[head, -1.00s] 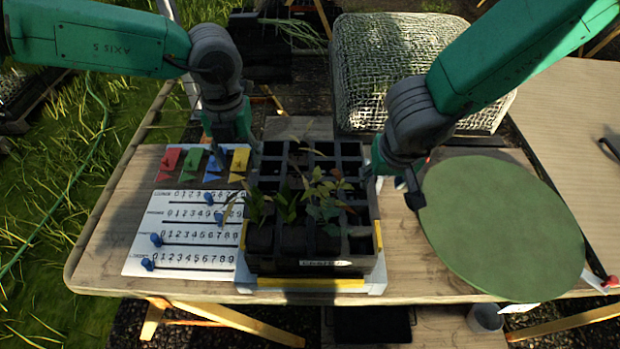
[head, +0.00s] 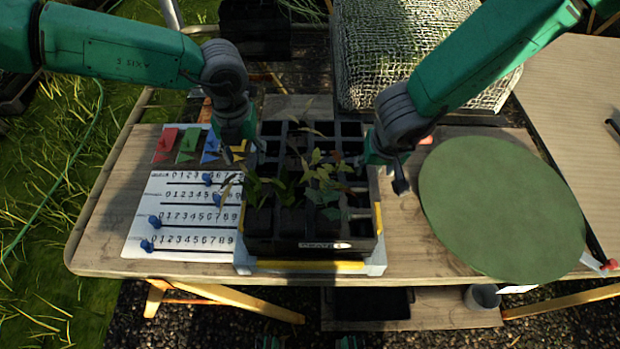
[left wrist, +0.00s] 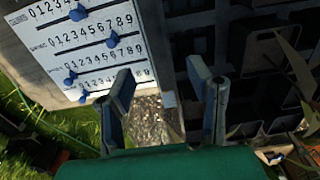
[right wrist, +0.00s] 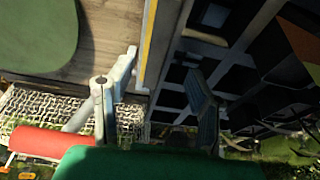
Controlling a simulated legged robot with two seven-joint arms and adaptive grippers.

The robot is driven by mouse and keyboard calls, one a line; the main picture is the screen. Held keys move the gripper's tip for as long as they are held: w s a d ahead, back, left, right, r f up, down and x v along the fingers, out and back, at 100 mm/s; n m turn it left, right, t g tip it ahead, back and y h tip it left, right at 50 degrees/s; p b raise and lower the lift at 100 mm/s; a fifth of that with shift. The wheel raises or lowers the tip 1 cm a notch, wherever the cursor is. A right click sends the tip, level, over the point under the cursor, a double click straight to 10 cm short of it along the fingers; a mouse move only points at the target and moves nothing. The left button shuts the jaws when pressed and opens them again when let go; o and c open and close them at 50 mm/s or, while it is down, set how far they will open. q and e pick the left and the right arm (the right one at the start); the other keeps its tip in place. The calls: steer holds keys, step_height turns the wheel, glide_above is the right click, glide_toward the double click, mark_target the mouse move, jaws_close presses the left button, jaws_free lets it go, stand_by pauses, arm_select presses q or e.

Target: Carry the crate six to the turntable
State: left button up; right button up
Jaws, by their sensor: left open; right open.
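The dark crate (head: 310,247) sits upright on a grey base with yellow edge strips (head: 310,265) at the table's middle. Its cells hold leafy seedlings; its front label is too blurred to read. The green round turntable (head: 500,210) is to its right. My left gripper (head: 240,150) is open at the crate's left side; in the left wrist view its fingers (left wrist: 163,98) spread near the side wall. My right gripper (head: 385,175) is open at the right side; in the right wrist view its fingers (right wrist: 160,98) spread either side of the wall. Contact cannot be told.
A white number board (head: 185,215) with blue sliders and coloured cards lies left of the crate. A mesh-covered block (head: 420,60) stands behind. A grey cup (head: 483,297) is below the front edge. Bare table lies between crate and turntable.

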mark_target(250, 173)
arm_select(q)
step_height(250, 173, down, 6)
steer(key=shift+d+f, duration=0.1)
steer(key=shift+f, duration=0.15)
arm_select(e)
steer(key=x, duration=0.6)
steer(key=shift+d+f, duration=0.1)
steer(key=shift+f, duration=0.2)
arm_select(q)
jaws_close()
arm_select(e)
steer(key=shift+w, duration=0.1)
jaws_close()
arm_select(q)
steer(key=shift+w, duration=0.1)
arm_select(e)
steer(key=shift+r, duration=0.1)
